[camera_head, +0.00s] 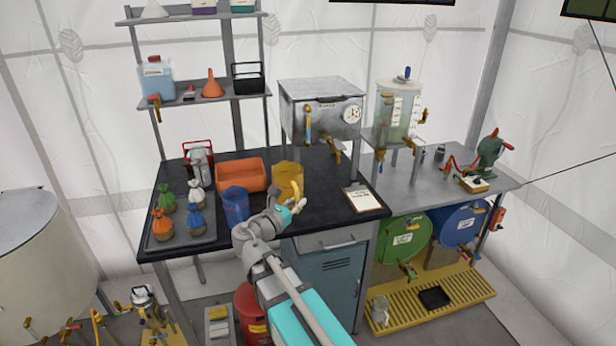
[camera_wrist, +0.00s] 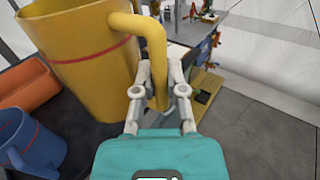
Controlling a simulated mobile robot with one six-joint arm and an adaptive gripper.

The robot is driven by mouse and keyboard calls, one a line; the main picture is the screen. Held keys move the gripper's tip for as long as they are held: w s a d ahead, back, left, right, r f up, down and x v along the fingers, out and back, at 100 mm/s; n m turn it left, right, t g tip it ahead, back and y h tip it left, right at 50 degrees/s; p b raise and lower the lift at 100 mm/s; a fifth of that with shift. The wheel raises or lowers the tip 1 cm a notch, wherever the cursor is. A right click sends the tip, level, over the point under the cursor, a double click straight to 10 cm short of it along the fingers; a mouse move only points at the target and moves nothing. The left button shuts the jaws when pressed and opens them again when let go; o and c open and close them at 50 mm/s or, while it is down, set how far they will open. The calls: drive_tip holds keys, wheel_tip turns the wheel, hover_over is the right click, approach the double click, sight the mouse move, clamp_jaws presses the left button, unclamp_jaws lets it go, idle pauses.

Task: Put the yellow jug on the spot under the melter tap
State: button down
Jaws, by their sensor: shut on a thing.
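The yellow jug (camera_head: 286,176) is at the middle of the black worktop (camera_head: 335,205). My gripper (camera_head: 294,204) is shut on its handle. The wrist view shows the jug (camera_wrist: 92,62) upright with a red line around it, and my gripper's fingers (camera_wrist: 160,92) on either side of the lower handle. I cannot tell whether the jug's base touches the worktop. The grey metal box with a dial, seemingly the melter (camera_head: 320,105), stands on legs behind and right of the jug. A brass tap (camera_head: 334,156) hangs low at its front. I cannot make out a marked spot below it.
A blue jug (camera_head: 235,205) and an orange bin (camera_head: 241,175) stand left of the yellow jug. A clipboard (camera_head: 361,198) lies to the right. A tray (camera_head: 181,233) of tied bags is at the far left. A clear tank (camera_head: 398,112) stands right of the metal box.

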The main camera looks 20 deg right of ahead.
drive_tip(key=w+d+f+b, duration=0.3)
drive_tip(key=f+b, duration=0.3)
drive_tip(key=w+d+f+b, duration=0.3)
drive_tip(key=w+f+b, duration=0.1)
drive_tip(key=f+b, duration=0.2)
drive_tip(key=shift+d+f+m+g+h, duration=0.25)
drive_tip(key=shift+d+m+g+h, duration=0.05)
drive_tip(key=shift+g, duration=0.1)
drive_tip(key=shift+w+d, duration=0.1)
drive_tip(key=shift+d, duration=0.05)
drive_tip(key=x, duration=1.3)
drive_tip(key=shift+w+d, duration=0.25)
drive_tip(key=shift+d, duration=0.1)
drive_tip(key=shift+w+d, duration=0.3)
drive_tip(key=shift+d, duration=0.15)
drive_tip(key=x, duration=0.3)
drive_tip(key=shift+f, duration=0.25)
drive_tip(key=shift+s+a+f+b, duration=0.1)
drive_tip(key=shift+f+b, duration=0.4)
drive_tip(key=shift+b, duration=0.25)
